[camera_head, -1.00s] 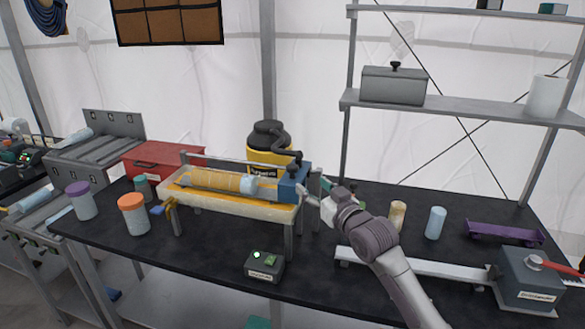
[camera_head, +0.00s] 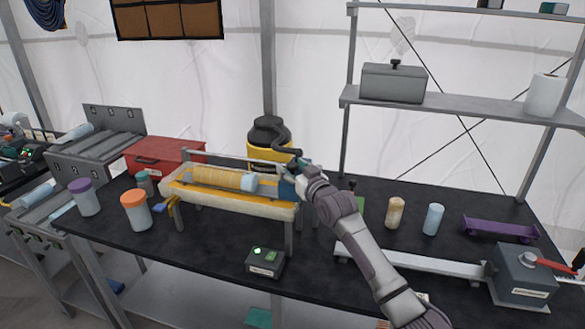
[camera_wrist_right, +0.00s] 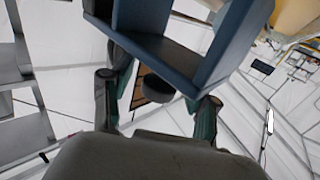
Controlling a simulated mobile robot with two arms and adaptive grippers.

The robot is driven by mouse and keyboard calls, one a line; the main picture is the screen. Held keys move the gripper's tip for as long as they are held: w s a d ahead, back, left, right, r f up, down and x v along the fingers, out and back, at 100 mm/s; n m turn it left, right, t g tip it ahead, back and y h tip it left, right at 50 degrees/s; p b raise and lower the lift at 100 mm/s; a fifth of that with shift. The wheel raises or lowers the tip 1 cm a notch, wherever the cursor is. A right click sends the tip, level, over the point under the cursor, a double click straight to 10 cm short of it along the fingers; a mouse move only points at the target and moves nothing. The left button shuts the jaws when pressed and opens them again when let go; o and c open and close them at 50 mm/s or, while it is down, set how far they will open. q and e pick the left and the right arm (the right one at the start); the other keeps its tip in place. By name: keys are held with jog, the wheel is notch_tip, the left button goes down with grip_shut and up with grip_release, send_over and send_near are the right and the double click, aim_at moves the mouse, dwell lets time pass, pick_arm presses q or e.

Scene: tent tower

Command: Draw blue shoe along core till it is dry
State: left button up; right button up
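The tan core (camera_head: 220,179), with a pale blue end, lies lengthwise in the cream trough (camera_head: 232,205) on the black table. The blue shoe (camera_head: 287,188) is at the right end of the core, partly hidden behind my right gripper (camera_head: 295,172). In the right wrist view the blue shoe (camera_wrist_right: 185,62) looms close above the fingers. The right gripper (camera_wrist_right: 156,92) has its two green-padded fingers apart, with a dark round knob (camera_wrist_right: 153,88) seen between them. I see no finger clearly pressing on it. My left gripper is not in view.
A black-and-yellow canister (camera_head: 268,142) and a red box (camera_head: 165,156) stand behind the trough. Lidded jars (camera_head: 135,214) stand to its left. A grey control box (camera_head: 266,262) is in front. A beige cylinder (camera_head: 395,213) and a pale blue cylinder (camera_head: 433,220) stand right of my arm.

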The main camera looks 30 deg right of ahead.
grip_shut()
jog(key=w+a, duration=0.3)
jog(key=shift+w, duration=0.3)
jog(key=shift+c, duration=0.5)
grip_release()
jog(key=shift+s+d, duration=0.15)
jog(key=shift+o, duration=0.7)
jog(key=s+a, duration=0.1)
jog(key=s, duration=1.1)
jog(key=shift+w+a, duration=0.1)
